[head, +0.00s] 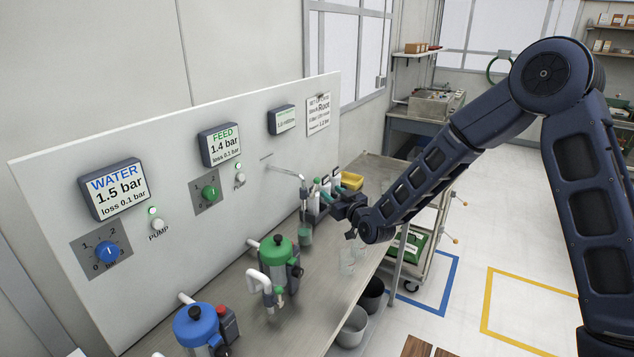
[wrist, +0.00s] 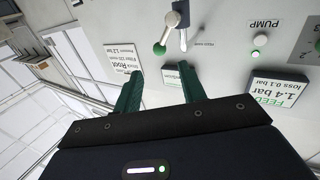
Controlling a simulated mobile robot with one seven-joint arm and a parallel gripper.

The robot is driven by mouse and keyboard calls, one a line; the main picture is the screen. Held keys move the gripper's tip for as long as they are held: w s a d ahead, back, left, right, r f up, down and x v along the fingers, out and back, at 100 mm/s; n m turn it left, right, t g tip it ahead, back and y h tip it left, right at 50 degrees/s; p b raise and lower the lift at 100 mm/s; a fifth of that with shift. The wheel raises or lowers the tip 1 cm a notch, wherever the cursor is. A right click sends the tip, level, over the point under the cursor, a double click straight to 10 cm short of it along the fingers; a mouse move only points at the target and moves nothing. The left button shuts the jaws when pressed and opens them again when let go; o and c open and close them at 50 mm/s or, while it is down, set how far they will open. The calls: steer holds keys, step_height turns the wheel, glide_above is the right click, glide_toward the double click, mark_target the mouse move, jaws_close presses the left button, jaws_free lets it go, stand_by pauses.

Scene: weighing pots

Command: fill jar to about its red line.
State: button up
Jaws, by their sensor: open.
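The jar is not seen in the wrist view.
A green-topped pot (head: 278,250) and a blue-topped pot (head: 193,322) stand on the bench (head: 300,320). Clear glassware (head: 347,262) is near its right edge. WATER (head: 115,187) and FEED (head: 220,145) displays are on the panel. A trolley (head: 432,225) stands behind my arm.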

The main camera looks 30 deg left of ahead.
mark_target(317, 182)
steer(key=x, duration=1)
steer(key=shift+w+a, duration=0.1)
steer(key=shift+a, duration=0.15)
jaws_close()
